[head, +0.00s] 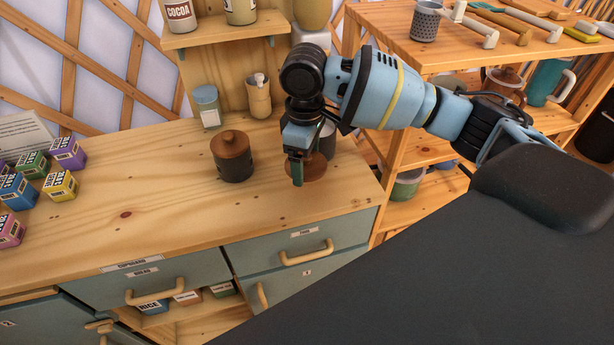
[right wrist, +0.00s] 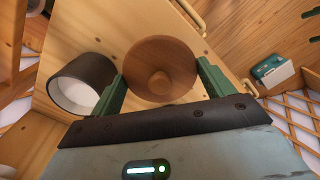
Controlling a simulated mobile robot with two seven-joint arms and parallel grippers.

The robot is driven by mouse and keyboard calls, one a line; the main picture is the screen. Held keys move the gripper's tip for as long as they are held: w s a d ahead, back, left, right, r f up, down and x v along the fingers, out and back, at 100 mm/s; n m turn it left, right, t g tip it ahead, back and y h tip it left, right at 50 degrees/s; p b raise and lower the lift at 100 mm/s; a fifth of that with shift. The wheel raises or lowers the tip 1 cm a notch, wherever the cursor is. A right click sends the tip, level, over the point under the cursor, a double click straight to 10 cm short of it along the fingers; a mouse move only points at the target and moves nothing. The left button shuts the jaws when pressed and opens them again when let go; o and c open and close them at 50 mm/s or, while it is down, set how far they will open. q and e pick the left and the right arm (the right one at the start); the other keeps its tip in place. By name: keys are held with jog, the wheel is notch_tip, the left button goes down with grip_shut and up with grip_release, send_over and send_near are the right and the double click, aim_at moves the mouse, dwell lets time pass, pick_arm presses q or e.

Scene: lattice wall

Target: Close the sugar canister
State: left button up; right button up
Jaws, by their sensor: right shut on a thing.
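A round brown wooden lid with a central knob (right wrist: 158,68) is between the fingers of my right gripper (right wrist: 158,88), which is shut on its rim. The head view also shows the lid (head: 314,168) partly behind the right gripper (head: 297,172), low over the counter; whether it touches the wood I cannot tell. A dark open canister with a pale inside (right wrist: 82,86) stands beside the lid, to its left in the wrist view. In the head view the canister (head: 328,140) is mostly hidden behind the gripper. No sugar label shows on it. My left gripper is out of view.
A dark canister with its wooden lid on (head: 232,158) stands left of the gripper. Small coloured boxes (head: 60,185) fill the counter's left end. The counter's front middle is clear.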

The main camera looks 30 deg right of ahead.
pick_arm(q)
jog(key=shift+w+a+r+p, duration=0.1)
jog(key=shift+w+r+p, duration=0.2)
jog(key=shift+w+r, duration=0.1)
pick_arm(e)
jog(key=w+d+r+n, duration=0.7)
jog(key=w+d+n, duration=0.2)
jog(key=w+n, duration=0.1)
jog(key=shift+d+r+n, duration=0.3)
jog(key=shift+r+n, duration=0.1)
jog(key=shift+n, duration=0.1)
jog(key=shift+w+f, duration=0.1)
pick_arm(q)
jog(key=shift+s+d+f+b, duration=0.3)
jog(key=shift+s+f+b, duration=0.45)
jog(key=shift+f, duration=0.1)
pick_arm(e)
notch_tip(320, 180, down, 6)
jog(key=shift+f, duration=0.15)
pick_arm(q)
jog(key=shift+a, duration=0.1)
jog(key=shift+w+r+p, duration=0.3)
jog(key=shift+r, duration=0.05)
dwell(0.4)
